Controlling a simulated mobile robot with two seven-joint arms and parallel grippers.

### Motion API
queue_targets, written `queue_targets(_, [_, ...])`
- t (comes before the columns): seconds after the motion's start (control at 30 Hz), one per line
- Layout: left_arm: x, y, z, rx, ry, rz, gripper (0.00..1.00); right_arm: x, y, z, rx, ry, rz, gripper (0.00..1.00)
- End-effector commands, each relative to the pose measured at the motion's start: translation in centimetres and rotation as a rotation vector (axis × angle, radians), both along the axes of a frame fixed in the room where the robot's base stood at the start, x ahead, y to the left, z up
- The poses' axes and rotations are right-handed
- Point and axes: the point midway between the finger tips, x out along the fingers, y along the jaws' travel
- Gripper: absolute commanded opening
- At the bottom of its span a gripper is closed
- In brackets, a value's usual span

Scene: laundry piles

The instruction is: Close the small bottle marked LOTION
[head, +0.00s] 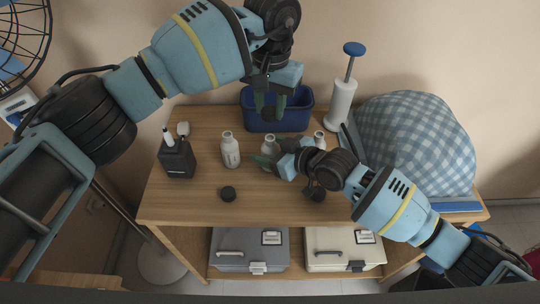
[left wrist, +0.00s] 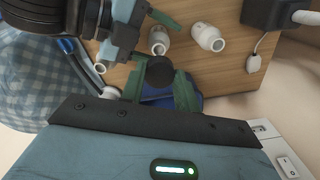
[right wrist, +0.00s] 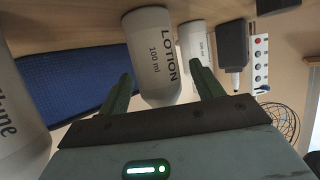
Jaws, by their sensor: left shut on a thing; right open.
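The small white LOTION bottle (right wrist: 157,55) stands open between the two fingers of my right gripper (right wrist: 162,88), which is open around it. In the head view the bottle (head: 270,147) is the middle one of three, partly covered by the right gripper (head: 268,161). My left gripper (head: 270,101) is shut on a round black cap (head: 268,114), held above and behind the bottle, in front of the blue bin. In the left wrist view the cap (left wrist: 160,72) is between the green fingertips, and the bottle's open neck (left wrist: 158,48) shows just beyond it, apart.
Similar open white bottles stand left (head: 231,152) and right (head: 320,138). Black caps lie on the table's front part (head: 228,193) (head: 315,192).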

Motion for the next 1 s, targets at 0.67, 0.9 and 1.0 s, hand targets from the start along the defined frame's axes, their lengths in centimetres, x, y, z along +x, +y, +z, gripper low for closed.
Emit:
queue_targets(0.67, [0.00, -0.01, 0.01, 0.000, 0.000, 0.000, 0.11, 0.06, 0.02, -0.02, -0.001, -0.001, -0.001, 0.16])
queue_targets(0.9, [-0.01, 0.00, -0.15, 0.001, 0.000, 0.000, 0.11, 0.06, 0.02, -0.02, -0.001, -0.001, -0.001, 0.00])
queue_targets(1.0, [-0.03, 0.00, -0.94, 0.004, 0.000, 0.000, 0.11, 0.06, 0.02, -0.02, -0.001, -0.001, -0.001, 0.00])
